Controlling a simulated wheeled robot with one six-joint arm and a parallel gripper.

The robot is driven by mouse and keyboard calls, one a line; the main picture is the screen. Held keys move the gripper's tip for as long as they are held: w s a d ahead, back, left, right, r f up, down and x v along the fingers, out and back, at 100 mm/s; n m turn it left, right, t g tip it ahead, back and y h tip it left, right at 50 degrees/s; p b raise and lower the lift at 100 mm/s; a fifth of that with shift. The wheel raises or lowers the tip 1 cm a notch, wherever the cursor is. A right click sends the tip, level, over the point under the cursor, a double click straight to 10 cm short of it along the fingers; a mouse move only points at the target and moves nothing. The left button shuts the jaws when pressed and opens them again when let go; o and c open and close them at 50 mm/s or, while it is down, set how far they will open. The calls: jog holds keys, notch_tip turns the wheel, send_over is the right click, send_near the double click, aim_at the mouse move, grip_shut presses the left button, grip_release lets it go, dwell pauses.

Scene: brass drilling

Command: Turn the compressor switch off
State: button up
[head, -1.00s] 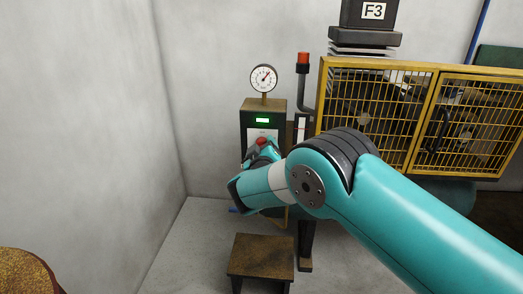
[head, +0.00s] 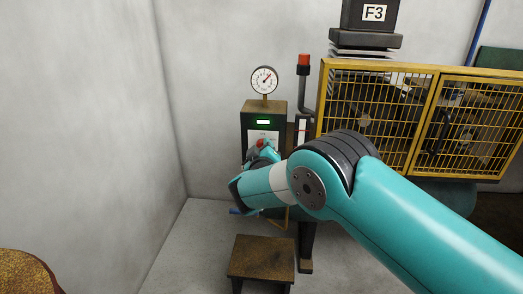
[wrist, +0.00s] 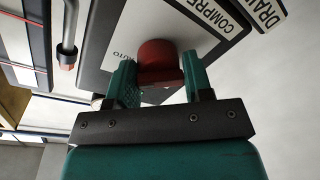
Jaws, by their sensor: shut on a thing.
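The compressor switch is a red knob (wrist: 158,55) on a pale label plate (wrist: 196,38) lettered "COMPRE…" and "AUTO"; the rest of the lettering is cut off or hidden. My gripper (wrist: 160,76) has one teal finger on each side of the knob and is shut on it. In the head view the knob (head: 261,143) shows on the front of the dark control box (head: 250,122), with my gripper (head: 265,150) at it. My gripper and wrist hide the lower part of the box. I cannot read the switch's position.
A post with a red top (head: 303,60) and a yellow mesh cage (head: 395,66) stand to the right. A low brown stool (head: 262,256) is below.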

jog(key=n, duration=0.1)
jog(key=n+p, duration=0.1)
jog(key=n, duration=0.3)
jog(key=shift+w+d+r, duration=0.1)
jog(key=shift+r, duration=0.25)
jog(key=n+h+p, duration=0.1)
jog(key=n, duration=0.4)
jog(key=shift+g, duration=0.4)
jog(key=shift+r, duration=0.1)
jog(key=o, duration=0.8)
jog(key=shift+o, duration=0.2)
jog(key=shift+n, duration=0.3)
jog(key=shift+f, duration=0.2)
jog(key=s+r+p, duration=0.1)
jog(key=s+p, duration=0.1)
jog(key=s, duration=1.5)
jog(key=shift+s+r, duration=0.2)
jog(key=shift+r, duration=0.15)
